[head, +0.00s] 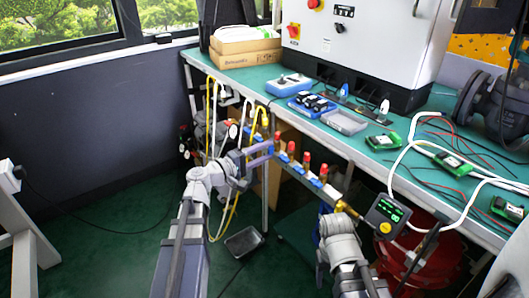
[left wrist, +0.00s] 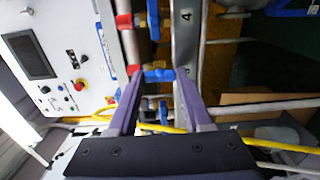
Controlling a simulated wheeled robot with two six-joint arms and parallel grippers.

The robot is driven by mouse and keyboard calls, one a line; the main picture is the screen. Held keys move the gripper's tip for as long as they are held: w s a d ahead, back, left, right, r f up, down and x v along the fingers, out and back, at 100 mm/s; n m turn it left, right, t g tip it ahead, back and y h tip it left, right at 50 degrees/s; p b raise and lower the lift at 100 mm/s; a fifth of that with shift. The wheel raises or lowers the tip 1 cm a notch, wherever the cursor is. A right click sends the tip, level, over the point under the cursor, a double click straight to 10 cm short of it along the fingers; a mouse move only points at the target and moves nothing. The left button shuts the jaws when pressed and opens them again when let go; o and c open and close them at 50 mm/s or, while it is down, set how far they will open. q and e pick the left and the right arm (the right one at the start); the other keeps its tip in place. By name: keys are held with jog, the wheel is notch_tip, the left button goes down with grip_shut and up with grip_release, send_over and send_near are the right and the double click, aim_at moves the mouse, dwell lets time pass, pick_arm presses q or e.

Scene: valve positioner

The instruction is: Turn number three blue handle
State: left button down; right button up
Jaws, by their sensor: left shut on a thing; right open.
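A row of red-topped brass valves with blue handles sits on a manifold (head: 318,186) along the table's front edge. My left gripper (head: 260,150) is at the far-left end of this row in the head view. In the left wrist view its two purple fingers (left wrist: 158,80) close on a blue handle (left wrist: 158,74), one finger at each end. A number 4 label (left wrist: 186,16) shows above; the number beside the held handle is covered by a finger. My right gripper (head: 335,223) is open below the right end of the manifold, its fingers hard to make out.
A digital gauge (head: 387,212) hangs at the manifold's right end. Yellow and white hoses (head: 232,208) hang near my left arm. The green table (head: 247,74) carries a control cabinet (head: 352,40), trays and meters. Open floor lies to the left.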

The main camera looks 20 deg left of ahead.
pick_arm(q)
jog(key=shift+s, duration=0.1)
dwell(0.4)
jog(key=shift+c, duration=1.6)
grip_release()
jog(key=v, duration=0.7)
jog(key=shift+s+a, duration=0.25)
jog(key=shift+s, duration=0.05)
pick_arm(e)
jog(key=shift+c, duration=0.2)
grip_shut()
dwell(0.8)
